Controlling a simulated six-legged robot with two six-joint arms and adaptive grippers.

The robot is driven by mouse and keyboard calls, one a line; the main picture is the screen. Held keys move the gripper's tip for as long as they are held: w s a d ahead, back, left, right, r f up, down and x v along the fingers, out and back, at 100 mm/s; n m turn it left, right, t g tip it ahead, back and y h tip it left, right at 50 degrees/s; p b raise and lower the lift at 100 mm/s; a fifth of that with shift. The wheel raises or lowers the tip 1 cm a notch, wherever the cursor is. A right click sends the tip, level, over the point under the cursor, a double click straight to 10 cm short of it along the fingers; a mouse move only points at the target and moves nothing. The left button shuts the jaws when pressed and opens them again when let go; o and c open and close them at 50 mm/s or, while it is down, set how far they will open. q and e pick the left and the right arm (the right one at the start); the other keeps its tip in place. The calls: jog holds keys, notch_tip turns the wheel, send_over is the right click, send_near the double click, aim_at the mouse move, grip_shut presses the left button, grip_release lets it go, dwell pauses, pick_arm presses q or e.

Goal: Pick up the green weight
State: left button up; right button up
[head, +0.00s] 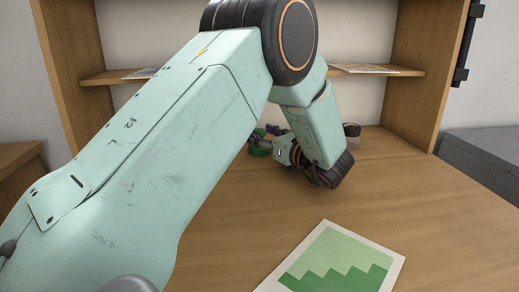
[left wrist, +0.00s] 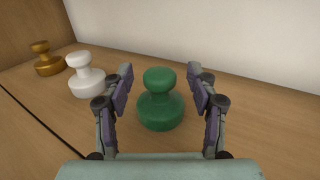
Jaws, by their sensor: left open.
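The green weight (left wrist: 160,108) stands upright on the wooden surface in the left wrist view, with a round knob on a wide base. My left gripper (left wrist: 160,84) is open, with one finger on each side of the weight. I see gaps between the fingers and the weight. In the head view my left arm hides most of the area, and only a bit of the green weight (head: 258,143) shows beside my left gripper (head: 268,142). My right gripper is in neither view.
A white weight (left wrist: 85,75) and a brown weight (left wrist: 46,59) stand to the left in the left wrist view. A pale back wall (left wrist: 210,35) is behind the green weight. A print with green steps (head: 335,264) lies on the table (head: 420,205), whose right side is clear.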

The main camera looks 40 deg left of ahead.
pick_arm(q)
jog(key=shift+w+a, duration=0.1)
jog(key=shift+a, duration=0.5)
jog(key=shift+d, duration=0.1)
jog(key=shift+c, duration=0.6)
jog(key=c, duration=0.4)
grip_shut()
jog(key=shift+r, duration=0.1)
